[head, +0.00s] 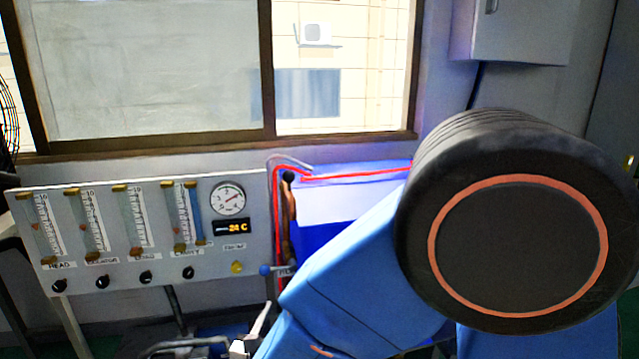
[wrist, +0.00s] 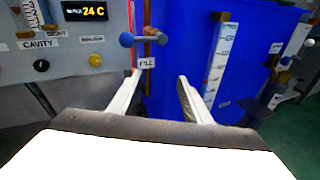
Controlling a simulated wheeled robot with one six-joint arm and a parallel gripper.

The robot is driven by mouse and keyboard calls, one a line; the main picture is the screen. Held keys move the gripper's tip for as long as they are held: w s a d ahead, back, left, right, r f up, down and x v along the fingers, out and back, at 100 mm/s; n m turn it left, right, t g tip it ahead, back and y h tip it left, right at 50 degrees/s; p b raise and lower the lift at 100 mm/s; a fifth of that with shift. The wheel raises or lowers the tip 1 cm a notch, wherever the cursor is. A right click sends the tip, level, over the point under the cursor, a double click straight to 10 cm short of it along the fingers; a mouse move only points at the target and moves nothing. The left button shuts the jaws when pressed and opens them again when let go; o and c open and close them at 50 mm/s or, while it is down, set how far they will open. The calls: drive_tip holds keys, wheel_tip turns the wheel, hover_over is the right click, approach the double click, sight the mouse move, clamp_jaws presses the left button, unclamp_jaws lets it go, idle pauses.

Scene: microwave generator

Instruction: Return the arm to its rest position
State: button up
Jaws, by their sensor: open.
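My gripper (wrist: 162,82) is open in the wrist view, its two pale fingers apart with nothing between them. It faces a blue tank (wrist: 190,50) and a blue-handled valve (wrist: 143,39) above a label reading FILL. The valve handle also shows in the head view (head: 266,270), left of my blue arm. In the head view my arm and its large dark joint cover the right side. The gripper in that view is only partly seen near the bottom edge (head: 254,330).
A grey panel (head: 110,275) with several flow meters, a round gauge (head: 229,198) and a 24 C display (head: 231,227) stands at the left. A red line (head: 350,174) runs over the tank. A window (head: 150,70) is behind. A white wall box (head: 520,30) hangs at the upper right.

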drive_tip(key=s+d+r+m+g+h, duration=0.1)
drive_tip(key=d+r+m+g+h, duration=0.15)
drive_tip(key=d+m+g, duration=0.9)
drive_tip(key=s+d+r+m+t+h, duration=0.15)
drive_tip(key=d+m+h, duration=0.25)
drive_tip(key=d, duration=1.6)
drive_tip(key=s+d+r+m+g+y, duration=0.1)
drive_tip(key=s+d+m+y, duration=0.2)
drive_tip(key=s+m, duration=0.5)
drive_tip(key=s+d+r+m+y, duration=0.1)
drive_tip(key=s+d+m+y, duration=0.2)
drive_tip(key=s+m+y, duration=0.2)
drive_tip(key=s+m, duration=0.3)
drive_tip(key=m, duration=0.2)
drive_tip(key=shift+s+d+r+g, duration=0.15)
drive_tip(key=shift+s+d+g, duration=0.05)
drive_tip(key=shift+s+g, duration=0.2)
drive_tip(key=shift+y, duration=0.25)
